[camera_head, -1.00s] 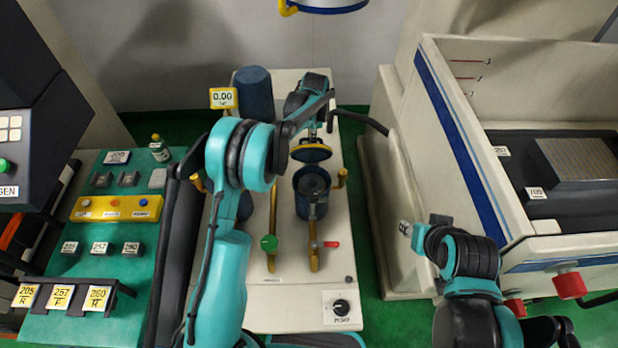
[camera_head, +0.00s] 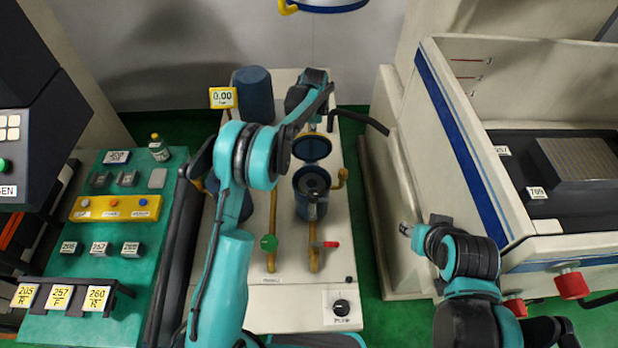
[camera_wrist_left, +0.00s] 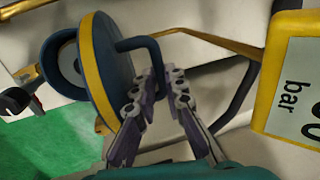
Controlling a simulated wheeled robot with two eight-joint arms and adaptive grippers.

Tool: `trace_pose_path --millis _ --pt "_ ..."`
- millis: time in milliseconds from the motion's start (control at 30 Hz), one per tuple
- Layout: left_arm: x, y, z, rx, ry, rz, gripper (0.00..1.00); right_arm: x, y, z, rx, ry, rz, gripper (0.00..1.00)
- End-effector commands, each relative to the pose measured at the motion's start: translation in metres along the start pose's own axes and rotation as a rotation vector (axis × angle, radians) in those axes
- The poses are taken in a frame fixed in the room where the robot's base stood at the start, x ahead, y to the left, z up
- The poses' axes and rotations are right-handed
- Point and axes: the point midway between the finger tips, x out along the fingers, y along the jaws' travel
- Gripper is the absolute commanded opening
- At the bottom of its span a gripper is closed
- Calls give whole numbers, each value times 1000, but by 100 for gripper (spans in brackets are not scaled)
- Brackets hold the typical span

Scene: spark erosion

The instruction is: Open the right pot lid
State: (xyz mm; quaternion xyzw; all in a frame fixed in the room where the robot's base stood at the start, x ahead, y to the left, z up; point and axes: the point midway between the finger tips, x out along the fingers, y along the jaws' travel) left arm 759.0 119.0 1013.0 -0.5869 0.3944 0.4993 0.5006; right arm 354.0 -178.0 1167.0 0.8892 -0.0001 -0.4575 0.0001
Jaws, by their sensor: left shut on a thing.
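The right pot (camera_head: 311,200) is a dark blue cylinder with its mouth uncovered. Its blue lid (camera_head: 312,149) with a yellow rim stands tilted up behind the mouth, its underside facing the head camera. In the left wrist view the lid (camera_wrist_left: 112,62) is nearly on edge beside the round pot opening (camera_wrist_left: 68,62). My left gripper (camera_wrist_left: 167,82) is shut on the lid's dark bar handle (camera_wrist_left: 143,44). In the head view the lid mostly hides its fingers.
The left pot is mostly hidden behind my left arm. A pressure display (camera_head: 223,97) and a dark blue cylinder (camera_head: 255,93) stand at the back left. Yellow pipes with a green knob (camera_head: 268,242) and a red-handled valve (camera_head: 331,244) run in front. A large machine (camera_head: 402,180) stands right.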

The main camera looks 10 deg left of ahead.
Motion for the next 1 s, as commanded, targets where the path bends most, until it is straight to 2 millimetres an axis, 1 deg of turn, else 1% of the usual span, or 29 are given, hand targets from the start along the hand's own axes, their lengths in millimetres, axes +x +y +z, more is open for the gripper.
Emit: trace_pose_path --millis 100,467,1000 --pt "1 -4 0 -1 0 -4 0 0 0 0 0 0 0 40" --pt "2 -6 0 -1 0 -5 0 0 0 0 0 0 0 40" --pt "19 -26 2 -3 -2 -8 0 5 0 4 0 0 0 40"
